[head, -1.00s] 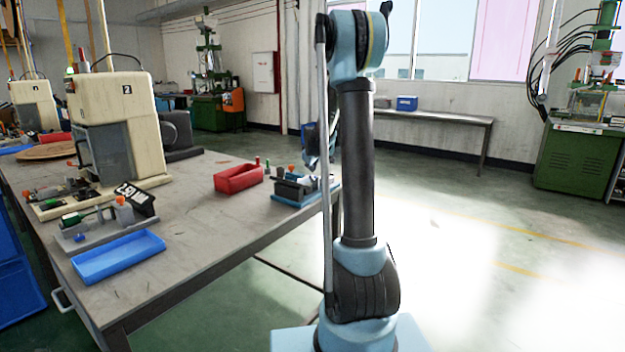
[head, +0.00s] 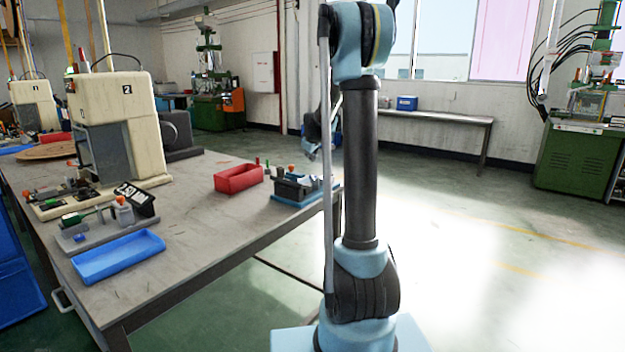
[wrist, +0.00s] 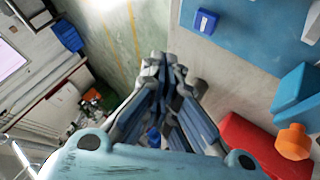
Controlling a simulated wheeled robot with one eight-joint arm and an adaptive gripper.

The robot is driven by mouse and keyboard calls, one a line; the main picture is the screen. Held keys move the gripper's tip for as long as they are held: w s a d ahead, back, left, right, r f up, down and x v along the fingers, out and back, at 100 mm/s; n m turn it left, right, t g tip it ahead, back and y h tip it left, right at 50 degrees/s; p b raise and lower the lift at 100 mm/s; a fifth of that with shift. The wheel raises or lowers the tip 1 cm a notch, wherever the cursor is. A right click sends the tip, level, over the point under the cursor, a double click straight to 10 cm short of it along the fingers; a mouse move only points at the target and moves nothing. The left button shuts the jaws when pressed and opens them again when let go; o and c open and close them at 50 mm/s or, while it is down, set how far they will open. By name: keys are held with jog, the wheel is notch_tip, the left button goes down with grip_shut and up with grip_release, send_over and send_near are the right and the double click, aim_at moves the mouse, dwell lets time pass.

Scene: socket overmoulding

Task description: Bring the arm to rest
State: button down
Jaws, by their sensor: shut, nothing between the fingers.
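My arm stands upright in the middle of the head view, at the right end of the workbench (head: 190,225). My gripper (head: 311,154) shows small in the head view, left of the arm's upright link, above the fixture at the bench's end and partly hidden by the arm. In the wrist view the fingertips of my gripper (wrist: 164,62) are together, with nothing between them. Its fingers are clear of the objects around it.
A fixture on a blue base (head: 303,192), a red bin (head: 238,179), a blue tray (head: 118,257) and a cream machine marked 2 (head: 118,120) stand on the bench. A green machine (head: 570,160) is at far right. The floor right of my arm is open.

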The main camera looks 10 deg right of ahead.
dwell(0.4)
jog(key=s+f+m+g, duration=0.3)
jog(key=s, duration=1.8)
jog(key=s+f+m+g, duration=0.2)
jog(key=s+m, duration=0.1)
jog(key=s, duration=1.9)
jog(key=s+f+m+g, duration=0.1)
jog(key=s+f, duration=0.3)
jog(key=s, duration=0.3)
jog(key=s+a+f+m+g, duration=0.1)
jog(key=s+f, duration=0.3)
jog(key=s, duration=0.2)
jog(key=shift+s+f, duration=0.2)
jog(key=shift+s, duration=0.2)
